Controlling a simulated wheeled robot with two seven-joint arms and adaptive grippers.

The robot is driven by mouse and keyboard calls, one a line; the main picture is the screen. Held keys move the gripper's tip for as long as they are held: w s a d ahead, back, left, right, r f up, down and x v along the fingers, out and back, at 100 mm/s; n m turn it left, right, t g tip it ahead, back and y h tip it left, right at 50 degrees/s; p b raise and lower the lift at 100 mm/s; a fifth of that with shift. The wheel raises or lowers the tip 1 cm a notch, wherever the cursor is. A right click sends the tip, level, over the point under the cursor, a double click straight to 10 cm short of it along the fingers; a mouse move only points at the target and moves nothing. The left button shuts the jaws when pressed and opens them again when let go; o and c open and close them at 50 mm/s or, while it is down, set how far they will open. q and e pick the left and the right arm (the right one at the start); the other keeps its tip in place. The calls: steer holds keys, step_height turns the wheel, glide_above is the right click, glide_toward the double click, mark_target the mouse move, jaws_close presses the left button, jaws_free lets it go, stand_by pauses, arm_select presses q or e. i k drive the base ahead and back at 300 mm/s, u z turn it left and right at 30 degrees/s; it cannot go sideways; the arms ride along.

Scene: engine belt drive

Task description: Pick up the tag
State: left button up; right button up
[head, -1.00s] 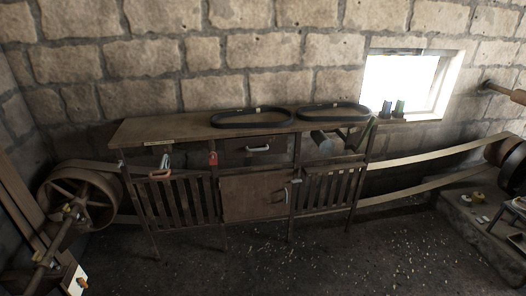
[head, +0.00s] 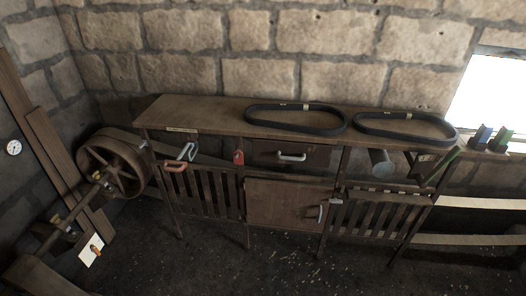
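A small red tag (head: 238,157) hangs at the front of the wooden workbench (head: 190,112), just left of the drawer with a pale handle (head: 291,156). It is small in the head view, and any writing on it cannot be read. Neither of my grippers is in view, and nothing is seen touching the tag.
An orange-red loop (head: 175,168) and a pale green loop (head: 187,152) hang left of the tag. Two black belts (head: 295,119) (head: 405,128) lie on the benchtop. A spoked pulley wheel (head: 113,169) with shaft stands at left. Floor (head: 220,272) in front looks clear.

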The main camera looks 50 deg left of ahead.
mark_target(239, 161)
steer(key=u, duration=0.25)
steer(key=i, duration=0.95)
steer(key=u, duration=1.15)
steer(key=i, duration=0.75)
steer(key=u, duration=0.75)
